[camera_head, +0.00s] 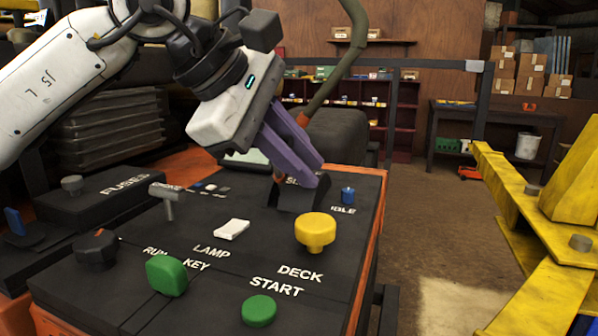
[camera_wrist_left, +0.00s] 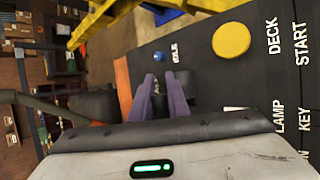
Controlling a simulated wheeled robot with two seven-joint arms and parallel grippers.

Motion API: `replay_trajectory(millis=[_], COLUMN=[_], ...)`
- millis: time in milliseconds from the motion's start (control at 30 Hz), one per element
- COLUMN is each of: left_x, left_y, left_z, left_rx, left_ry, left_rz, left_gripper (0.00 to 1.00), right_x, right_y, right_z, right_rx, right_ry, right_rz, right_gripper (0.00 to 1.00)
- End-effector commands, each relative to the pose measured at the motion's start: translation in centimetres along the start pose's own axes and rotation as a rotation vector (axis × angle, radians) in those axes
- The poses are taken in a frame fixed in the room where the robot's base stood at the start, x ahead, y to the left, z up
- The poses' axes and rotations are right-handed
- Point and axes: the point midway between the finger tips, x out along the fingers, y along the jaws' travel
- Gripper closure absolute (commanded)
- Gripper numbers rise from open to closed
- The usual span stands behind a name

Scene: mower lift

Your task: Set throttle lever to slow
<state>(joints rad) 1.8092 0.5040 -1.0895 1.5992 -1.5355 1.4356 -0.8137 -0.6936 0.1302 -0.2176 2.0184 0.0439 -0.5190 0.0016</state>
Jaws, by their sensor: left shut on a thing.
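My left gripper (camera_head: 313,174) reaches down from the upper left to the back right of the black control panel (camera_head: 110,283). Its purple fingers are closed on the throttle lever, just above a dark raised housing (camera_head: 299,199). The fingers hide most of the lever and most of the label behind it, of which only the first letters show. My right gripper is not in view.
Close to the fingers are a blue knob (camera_head: 347,195) at IDLE and a yellow DECK knob (camera_head: 315,232). A white LAMP switch (camera_head: 232,229), grey T-handle (camera_head: 168,199), green key knob (camera_head: 166,275) and green START button (camera_head: 259,310) stand nearer. A yellow frame (camera_head: 540,225) stands right.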

Motion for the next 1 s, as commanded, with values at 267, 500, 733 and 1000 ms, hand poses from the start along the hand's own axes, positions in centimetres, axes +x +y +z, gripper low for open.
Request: replay_trajectory(millis=[267,500,733,1000], left_x=[0.1,0.1,0.0,-3.1], left_y=[-0.3,-0.3,-0.2,-0.1], left_z=[0.0,0.0,0.0,0.0], left_rx=[0.001,0.001,0.0,0.001], left_ry=[0.001,0.001,0.001,0.001], left_rz=[-0.008,-0.007,-0.004,0.0], left_gripper=[1.0,0.66,0.66,0.66], right_x=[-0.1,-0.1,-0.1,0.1], right_y=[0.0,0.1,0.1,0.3], right_z=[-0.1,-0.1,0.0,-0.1], right_rx=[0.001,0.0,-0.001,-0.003], right_ry=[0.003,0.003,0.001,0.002], right_rz=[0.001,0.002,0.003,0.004], right_gripper=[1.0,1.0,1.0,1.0])
